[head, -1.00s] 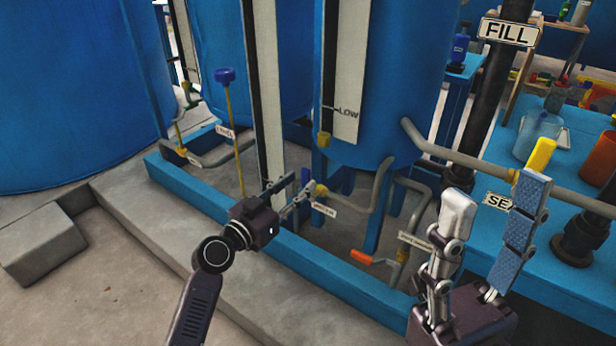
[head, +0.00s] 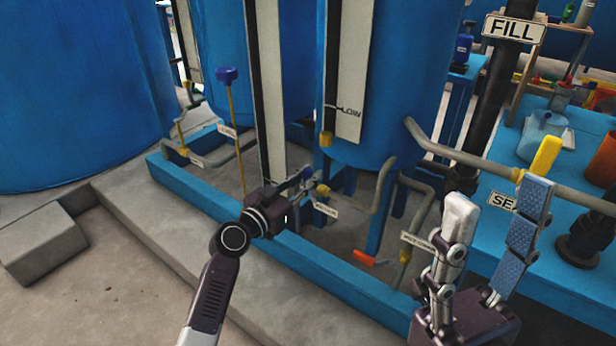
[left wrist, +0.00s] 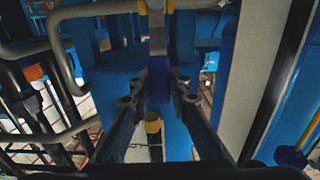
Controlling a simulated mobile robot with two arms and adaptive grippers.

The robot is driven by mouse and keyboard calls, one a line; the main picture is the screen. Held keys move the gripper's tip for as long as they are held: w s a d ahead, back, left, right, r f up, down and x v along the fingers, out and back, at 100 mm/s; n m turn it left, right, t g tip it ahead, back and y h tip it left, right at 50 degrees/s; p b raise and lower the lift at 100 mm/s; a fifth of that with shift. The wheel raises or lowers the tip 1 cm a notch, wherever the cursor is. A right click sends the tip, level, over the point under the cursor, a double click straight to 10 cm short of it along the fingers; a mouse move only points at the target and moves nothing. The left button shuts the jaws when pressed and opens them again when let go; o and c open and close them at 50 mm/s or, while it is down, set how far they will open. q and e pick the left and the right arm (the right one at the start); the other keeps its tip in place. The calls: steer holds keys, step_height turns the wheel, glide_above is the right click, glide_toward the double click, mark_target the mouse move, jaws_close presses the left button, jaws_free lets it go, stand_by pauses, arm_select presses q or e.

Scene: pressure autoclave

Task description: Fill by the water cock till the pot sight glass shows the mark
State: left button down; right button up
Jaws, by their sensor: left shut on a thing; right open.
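My left gripper (head: 303,186) is shut on the blue lever handle (left wrist: 158,80) of a small yellow-bodied cock (head: 322,190) low in front of the blue tank. In the left wrist view the handle stands between the two fingers (left wrist: 157,105). The tag (head: 325,209) beside this cock is too small to read. Above it, a white gauge board (head: 350,70) with a dark strip carries a LOW mark (head: 350,111); I cannot make out a liquid level. My right gripper (head: 494,220) is open and empty at the lower right.
A yellow lever (head: 546,155) on the grey pipe (head: 455,156) stands just behind my right gripper's finger. An orange-handled valve (head: 363,257) sits low between the pipes. A blue frame rail (head: 300,258) and concrete kerb (head: 190,245) run in front. A FILL sign (head: 514,28) hangs on the black pipe.

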arm_select(q)
steer(key=shift+s+d+f+m+b, duration=0.25)
steer(key=shift+m+b, duration=0.25)
steer(key=shift+b, duration=0.15)
steer(key=shift+s+d+m+b, duration=0.5)
steer(key=shift+d+m, duration=0.35)
steer(key=shift+m, duration=0.35)
steer(key=c, duration=1.8)
jaws_free()
steer(key=shift+s+a, duration=0.1)
steer(key=shift+s, duration=0.05)
